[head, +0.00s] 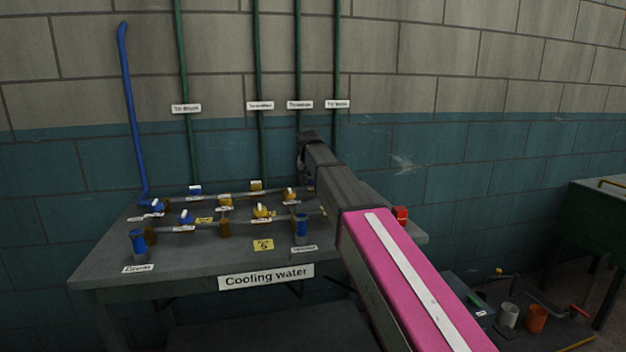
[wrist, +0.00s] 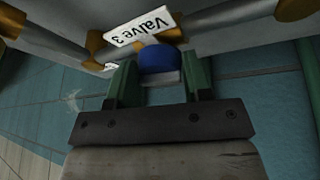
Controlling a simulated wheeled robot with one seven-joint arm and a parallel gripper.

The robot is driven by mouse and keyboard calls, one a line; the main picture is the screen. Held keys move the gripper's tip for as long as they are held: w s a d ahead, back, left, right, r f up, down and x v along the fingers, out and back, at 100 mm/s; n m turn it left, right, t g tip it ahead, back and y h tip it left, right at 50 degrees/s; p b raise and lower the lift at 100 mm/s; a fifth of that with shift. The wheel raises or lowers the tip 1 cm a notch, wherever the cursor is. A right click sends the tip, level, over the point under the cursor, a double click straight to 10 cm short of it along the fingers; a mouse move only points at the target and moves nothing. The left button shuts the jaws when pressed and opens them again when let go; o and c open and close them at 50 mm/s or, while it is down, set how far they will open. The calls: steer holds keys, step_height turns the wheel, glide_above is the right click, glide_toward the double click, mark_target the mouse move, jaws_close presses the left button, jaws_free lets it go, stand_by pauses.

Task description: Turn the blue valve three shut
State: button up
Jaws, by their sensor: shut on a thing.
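Blue valve three has a rounded blue body (wrist: 158,59) with a pale handle edge, beside a white tag (wrist: 145,31) reading "Valve 3", upside down in the wrist view. My gripper (wrist: 161,76) has its two green fingers on either side of the valve's handle and is shut on it. In the head view my arm reaches to the back right of the table and hides most of this valve and my fingers; a small bit of blue (head: 311,183) shows beside the arm. I cannot tell the handle's exact angle to the pipe.
The grey table (head: 190,262) marked "Cooling water" carries pipes with several other blue and yellow valves, left of my arm. A red block (head: 401,215) sits at its right end. Green pipes (head: 259,90) climb the wall behind. A dark green bench (head: 600,225) stands right.

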steer(key=m, duration=0.2)
steer(key=m+h, duration=0.1)
steer(key=m, duration=0.1)
steer(key=shift+w+a+g+h, duration=0.15)
steer(key=shift+a+g+h, duration=0.05)
steer(key=shift+g+h, duration=0.1)
steer(key=m+g+h, duration=0.1)
steer(key=m, duration=0.3)
steer(key=shift+w, duration=0.1)
steer(key=m, duration=0.2)
steer(key=m+g, duration=0.1)
steer(key=m, duration=0.1)
steer(key=shift+w+a+m+g+h, duration=0.1)
steer(key=shift+m+g+h, duration=0.2)
steer(key=shift+m+g, duration=0.8)
steer(key=shift+m, duration=1.1)
steer(key=o, duration=0.9)
steer(key=shift+c, duration=0.2)
